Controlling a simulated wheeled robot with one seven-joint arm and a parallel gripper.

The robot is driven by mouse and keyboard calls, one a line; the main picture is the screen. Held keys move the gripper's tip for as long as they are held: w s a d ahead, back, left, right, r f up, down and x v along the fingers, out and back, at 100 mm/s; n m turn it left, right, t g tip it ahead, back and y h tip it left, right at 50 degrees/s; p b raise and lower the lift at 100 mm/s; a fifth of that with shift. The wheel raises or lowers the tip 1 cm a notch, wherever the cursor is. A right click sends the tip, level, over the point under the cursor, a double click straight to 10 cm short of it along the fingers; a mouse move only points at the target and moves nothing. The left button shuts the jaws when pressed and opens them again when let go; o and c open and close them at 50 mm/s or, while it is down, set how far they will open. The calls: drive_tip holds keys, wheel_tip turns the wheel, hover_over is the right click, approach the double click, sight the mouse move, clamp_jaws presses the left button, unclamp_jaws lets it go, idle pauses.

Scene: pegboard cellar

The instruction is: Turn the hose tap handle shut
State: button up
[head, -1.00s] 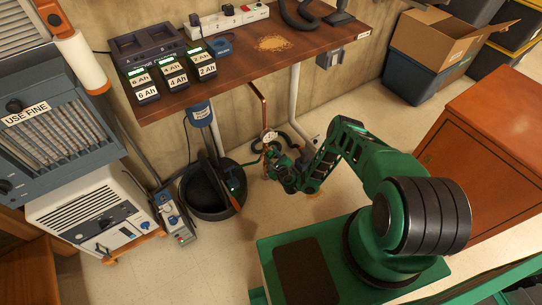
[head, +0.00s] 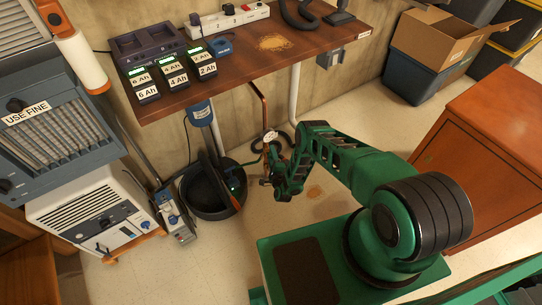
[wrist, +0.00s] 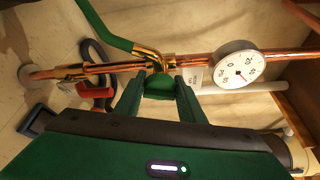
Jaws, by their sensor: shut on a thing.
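The hose tap is a brass fitting (wrist: 155,58) on a copper pipe (wrist: 110,67), with a green hose (wrist: 103,27) running from its side in the wrist view. A small green handle (wrist: 160,86) stands out from the brass body. My gripper (wrist: 158,90) has a finger on each side of this handle and is shut on it. The fingers hide the handle's sides. In the head view my gripper (head: 272,160) is low at the copper pipe (head: 261,97), under the bench, too small to make out the handle.
A round white gauge (wrist: 238,64) sits on the pipe beside the tap. A red lever (wrist: 95,92) is on its other side. In the head view a black tub (head: 214,207) stands left of my gripper, below the wooden bench (head: 240,62).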

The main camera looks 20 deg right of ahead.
drive_tip(key=shift+s+a+f, duration=0.1)
drive_tip(key=shift+s+f, duration=0.05)
drive_tip(key=shift+s, duration=0.05)
idle(0.4)
drive_tip(key=o, duration=1)
drive_tip(key=shift+w, duration=0.1)
drive_tip(key=s+r, duration=0.1)
drive_tip(key=s, duration=0.9)
drive_tip(key=shift+s+a, duration=0.3)
drive_tip(key=shift+s, duration=0.1)
